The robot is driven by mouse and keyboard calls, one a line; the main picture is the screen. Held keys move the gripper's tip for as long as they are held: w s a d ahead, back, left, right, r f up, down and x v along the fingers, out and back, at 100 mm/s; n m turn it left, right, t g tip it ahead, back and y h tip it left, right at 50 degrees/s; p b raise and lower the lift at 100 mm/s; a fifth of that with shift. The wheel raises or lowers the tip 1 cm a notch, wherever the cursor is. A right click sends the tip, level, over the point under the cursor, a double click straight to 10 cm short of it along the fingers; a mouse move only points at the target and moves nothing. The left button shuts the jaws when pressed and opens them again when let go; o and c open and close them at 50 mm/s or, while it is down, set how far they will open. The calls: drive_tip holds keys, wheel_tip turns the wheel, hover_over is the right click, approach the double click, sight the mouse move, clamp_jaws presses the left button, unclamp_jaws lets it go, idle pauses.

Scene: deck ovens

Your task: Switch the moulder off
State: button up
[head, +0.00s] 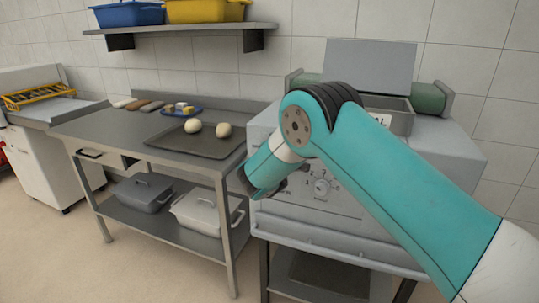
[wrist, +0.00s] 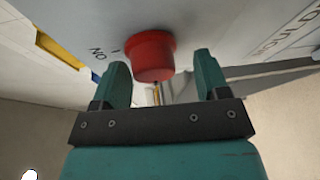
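The moulder (head: 420,150) is the grey machine at the right in the head view, with a dial (head: 321,187) on its front panel. In the wrist view a red knob (wrist: 152,54) sticks out of the grey panel, beside lettering that seems to read ON. My gripper (wrist: 163,72) is open, with one finger on each side of the knob in the picture. The knob shows just ahead of the fingertips, left of the middle of the gap. I see no finger touching it. In the head view my arm hides the knob and most of the gripper.
A steel table (head: 100,126) stands left of the moulder, holding a dark tray (head: 180,148) with two dough balls (head: 194,126). A wall shelf (head: 190,28) carries blue and yellow crates. The floor in front is clear.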

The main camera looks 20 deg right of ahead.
drive_tip(key=shift+r, duration=0.2)
drive_tip(key=b+v, duration=0.4)
drive_tip(key=v, duration=1.3)
drive_tip(key=shift+s, duration=0.25)
drive_tip(key=shift+r, duration=0.1)
